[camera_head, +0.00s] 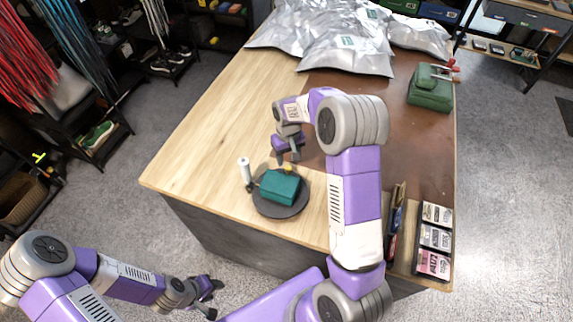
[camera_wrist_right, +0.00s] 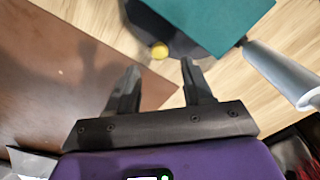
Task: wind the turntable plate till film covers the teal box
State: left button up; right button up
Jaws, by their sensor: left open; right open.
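The teal box (camera_head: 279,187) sits on the dark round turntable plate (camera_head: 282,210) near the table's front edge. A yellow knob (camera_head: 288,169) shows at the plate's far rim, and in the right wrist view (camera_wrist_right: 159,51). A white film roll (camera_head: 244,170) stands upright at the plate's left side; I cannot tell whether film reaches the box. The box (camera_wrist_right: 215,20) and roll (camera_wrist_right: 285,75) also show in the right wrist view. My right gripper (camera_head: 288,158) is open and empty, just beyond the plate, its fingers (camera_wrist_right: 158,80) apart near the knob. My left gripper (camera_head: 213,298) is open, low in front of the table.
Silver bags (camera_head: 345,40) lie across the table's far end. A green case (camera_head: 430,90) stands at the far right. A rack of small boxes (camera_head: 434,238) and a narrow tray (camera_head: 396,215) lie at the front right. The table's left side (camera_head: 215,125) is clear.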

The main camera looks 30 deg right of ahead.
aim_at(288, 167)
jog(key=f, duration=0.4)
jog(key=shift+s, duration=0.2)
jog(key=shift+f, duration=0.55)
jog(key=shift+w, duration=0.1)
grip_shut()
